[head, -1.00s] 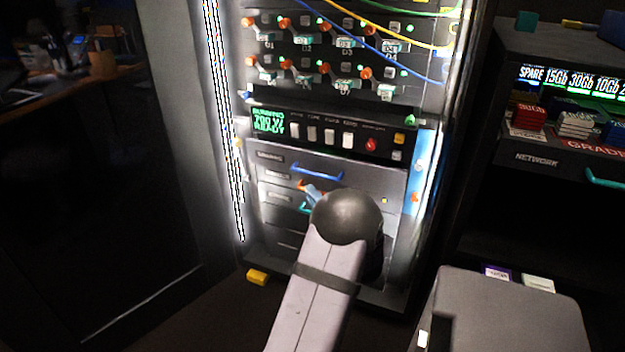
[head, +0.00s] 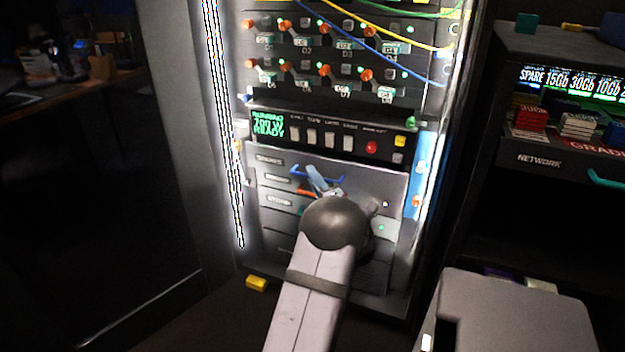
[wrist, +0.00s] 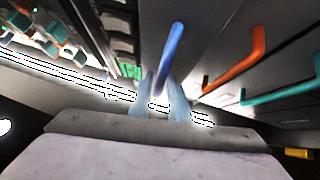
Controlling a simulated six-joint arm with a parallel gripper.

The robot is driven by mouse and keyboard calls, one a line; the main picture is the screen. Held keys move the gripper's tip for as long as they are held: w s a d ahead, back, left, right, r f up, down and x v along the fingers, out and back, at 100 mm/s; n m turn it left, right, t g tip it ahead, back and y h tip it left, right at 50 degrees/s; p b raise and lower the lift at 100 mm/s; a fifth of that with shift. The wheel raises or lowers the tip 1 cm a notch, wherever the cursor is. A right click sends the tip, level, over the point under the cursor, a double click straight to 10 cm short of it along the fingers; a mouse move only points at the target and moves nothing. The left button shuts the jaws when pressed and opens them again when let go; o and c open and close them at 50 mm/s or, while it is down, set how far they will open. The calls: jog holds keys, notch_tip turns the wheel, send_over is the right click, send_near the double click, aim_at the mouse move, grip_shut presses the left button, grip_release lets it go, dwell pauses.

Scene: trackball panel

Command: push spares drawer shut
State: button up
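The drawer stack sits low in the lit rack in the head view, and its small labels are too blurred for me to tell which drawer is the spares one. The top visible handle is blue (head: 303,173); it also shows in the wrist view (wrist: 174,42). Below it is an orange handle (wrist: 235,68), then a teal handle (wrist: 282,93). My gripper (head: 318,180) is at the blue handle, its pale blue fingers pointing up-left. In the wrist view the fingers (wrist: 160,82) stand on either side of the handle's near end; contact is unclear. My wrist hides the lower drawers.
Above the drawers is a panel with white switches (head: 330,140) and a red button (head: 372,146). Cables and toggles fill the rack's top. A yellow block (head: 256,284) lies at the rack's foot. A shelf with a network drawer (head: 540,160) stands at the right.

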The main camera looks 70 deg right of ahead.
aim_at(320, 170)
jog(key=shift+w+d, duration=0.25)
jog(key=shift+w, duration=0.05)
jog(key=shift+c, duration=0.4)
grip_shut()
jog(key=d+b, duration=0.1)
jog(key=d, duration=0.2)
jog(key=shift+d, duration=0.4)
jog(key=shift+d+r, duration=0.2)
jog(key=shift+d, duration=0.05)
jog(key=shift+s, duration=0.1)
jog(key=shift+o, duration=0.4)
grip_release()
